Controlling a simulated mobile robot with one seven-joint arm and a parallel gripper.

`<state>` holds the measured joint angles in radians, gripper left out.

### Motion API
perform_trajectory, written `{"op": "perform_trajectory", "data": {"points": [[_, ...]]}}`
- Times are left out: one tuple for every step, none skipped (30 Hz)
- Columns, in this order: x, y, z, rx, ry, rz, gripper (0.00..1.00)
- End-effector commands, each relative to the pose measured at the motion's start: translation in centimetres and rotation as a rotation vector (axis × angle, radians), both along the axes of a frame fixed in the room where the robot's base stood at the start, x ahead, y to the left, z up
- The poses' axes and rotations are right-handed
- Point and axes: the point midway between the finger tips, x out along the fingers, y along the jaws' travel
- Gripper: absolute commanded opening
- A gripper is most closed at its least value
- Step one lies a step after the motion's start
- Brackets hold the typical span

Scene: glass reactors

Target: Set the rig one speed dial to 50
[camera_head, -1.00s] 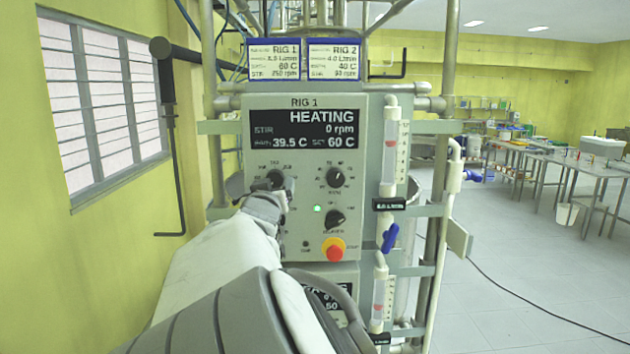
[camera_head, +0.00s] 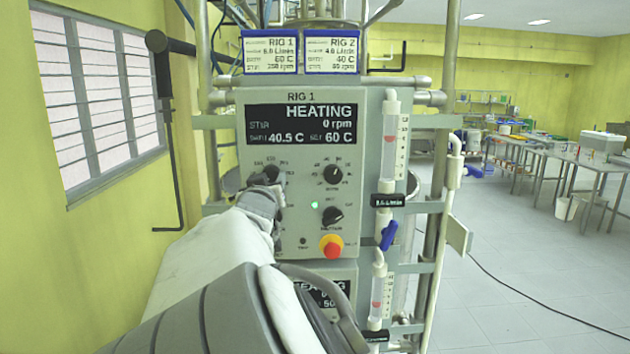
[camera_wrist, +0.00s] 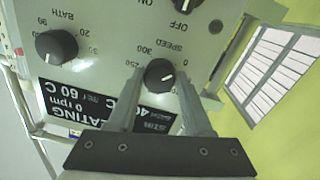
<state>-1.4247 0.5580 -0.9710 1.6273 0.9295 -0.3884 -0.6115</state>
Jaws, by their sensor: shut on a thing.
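The rig one panel (camera_head: 295,240) faces me, its display (camera_head: 301,124) reading HEATING, stir 0 rpm, bath 40.5 C and set 60 C. The black speed dial (camera_wrist: 160,75) is at the panel's upper left in the head view, largely covered by my gripper (camera_head: 262,186). In the wrist view, which is upside down, my gripper (camera_wrist: 164,88) has one finger on each side of this dial and is shut on it. The labels SPEED, 250 and 300 show beside it. I cannot tell the exact setting of its pointer.
A bath dial (camera_head: 331,174) sits to the right of the speed dial. Below it are another black knob (camera_head: 332,215) and a red stop button on yellow (camera_head: 331,245). Glass flow tubes (camera_head: 389,135) and a blue valve handle (camera_head: 389,235) run down the panel's right side.

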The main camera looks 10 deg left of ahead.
Motion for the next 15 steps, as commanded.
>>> {"op": "perform_trajectory", "data": {"points": [[0.00,0.00,0.02,0.000,0.000,0.000,0.13],[0.00,0.00,0.02,0.000,0.000,0.000,0.08],[0.00,0.00,0.02,0.000,0.000,0.000,0.01],[0.00,0.00,0.02,0.000,0.000,0.000,0.00],[0.00,0.00,0.02,0.000,0.000,0.000,0.00],[0.00,0.00,0.02,0.001,0.000,0.000,0.00],[0.00,0.00,0.03,0.002,0.000,0.000,0.00],[0.01,0.00,0.03,0.004,0.001,0.000,0.00],[0.01,-0.01,0.05,0.008,0.001,0.000,0.00],[0.01,-0.03,0.07,0.013,0.002,0.000,0.00],[0.02,-0.03,0.08,0.018,0.005,0.000,0.00],[0.03,-0.04,0.09,0.029,0.007,0.000,0.00],[0.03,-0.04,0.09,0.039,0.009,0.000,0.00],[0.03,-0.04,0.10,0.050,0.013,0.000,0.00],[0.04,-0.05,0.12,0.067,0.016,-0.001,0.00]]}}
